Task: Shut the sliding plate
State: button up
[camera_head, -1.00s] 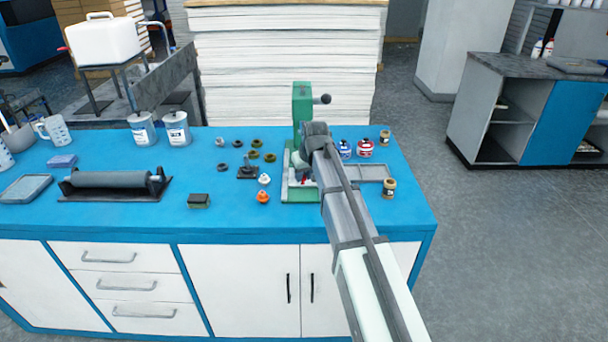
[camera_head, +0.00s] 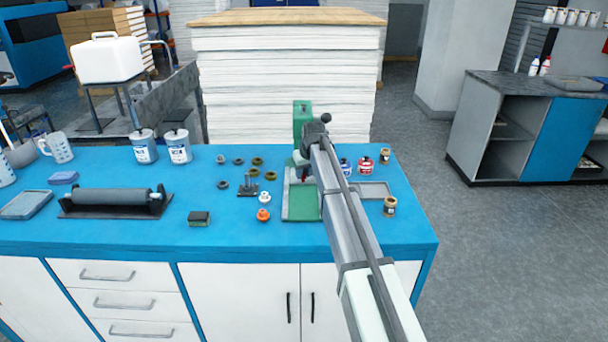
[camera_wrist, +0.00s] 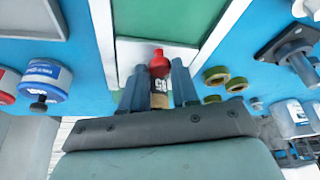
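The green press (camera_head: 303,116) stands upright on the blue bench, with a green base (camera_head: 302,206) in front of its column. A pale sliding plate (camera_wrist: 125,50) lies on the base between light rails, partly hidden by my arm. A red knob (camera_wrist: 159,64) with a tan and black labelled part below it shows on the near part of the plate. My gripper (camera_wrist: 159,88) is low over the press base, with one dark finger on each side of the knob. The fingers stand apart; I cannot tell whether they press on it. My arm hides much of this in the head view.
Small bottles (camera_head: 366,166) and a grey tray (camera_head: 372,190) stand right of the press. Dark and olive rings (camera_head: 256,161), a small stand (camera_head: 247,188) and an orange-topped piece (camera_head: 263,215) lie to its left. A roller (camera_head: 112,198) lies farther left. Bare bench lies in front.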

jog(key=o, duration=0.4)
jog(key=shift+w, duration=0.15)
